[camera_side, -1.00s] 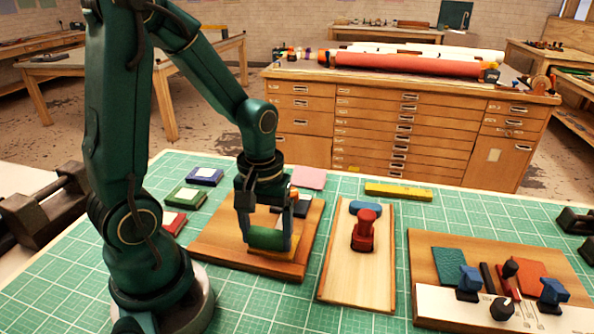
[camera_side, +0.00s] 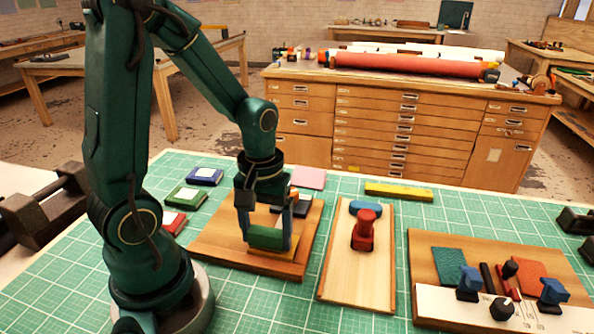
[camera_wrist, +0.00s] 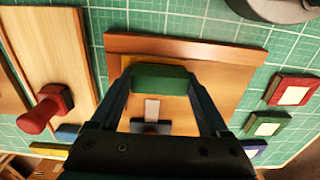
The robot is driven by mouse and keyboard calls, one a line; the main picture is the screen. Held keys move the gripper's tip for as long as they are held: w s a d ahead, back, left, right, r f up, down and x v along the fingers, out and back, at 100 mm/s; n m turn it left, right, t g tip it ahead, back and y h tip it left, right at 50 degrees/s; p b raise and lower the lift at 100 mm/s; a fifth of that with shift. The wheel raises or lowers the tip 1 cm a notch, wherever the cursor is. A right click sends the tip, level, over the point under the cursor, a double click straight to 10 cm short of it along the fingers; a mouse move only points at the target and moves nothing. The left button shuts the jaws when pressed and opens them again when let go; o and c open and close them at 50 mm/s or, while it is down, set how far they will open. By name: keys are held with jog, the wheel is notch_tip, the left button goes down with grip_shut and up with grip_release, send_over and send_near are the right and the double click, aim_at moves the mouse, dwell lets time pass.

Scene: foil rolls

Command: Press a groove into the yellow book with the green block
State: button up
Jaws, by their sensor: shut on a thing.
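My gripper (camera_side: 265,232) is shut on the green block (camera_side: 265,238), which lies crosswise between its two fingers. In the wrist view the green block (camera_wrist: 160,78) sits between the fingertips. The yellow book (camera_side: 259,251) lies on a wooden board right below the block, and mostly the block and fingers hide it. A sliver of it shows in the wrist view (camera_wrist: 127,62). Whether the block touches the book I cannot tell. Any groove in the book is hidden.
The wooden board (camera_side: 228,248) also carries a dark item with a white label. A pale board (camera_side: 345,275) with a red-handled tool (camera_side: 366,230) stands to the right. Blue, green and red pads (camera_side: 186,196) lie to the left. A yellow bar (camera_side: 398,191) lies behind.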

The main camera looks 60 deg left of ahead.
jog(key=shift+w+d+f, duration=0.1)
jog(key=shift+w+d, duration=0.8)
jog(key=shift+d, duration=0.05)
dwell(1.0)
jog(key=shift+r, duration=3.55)
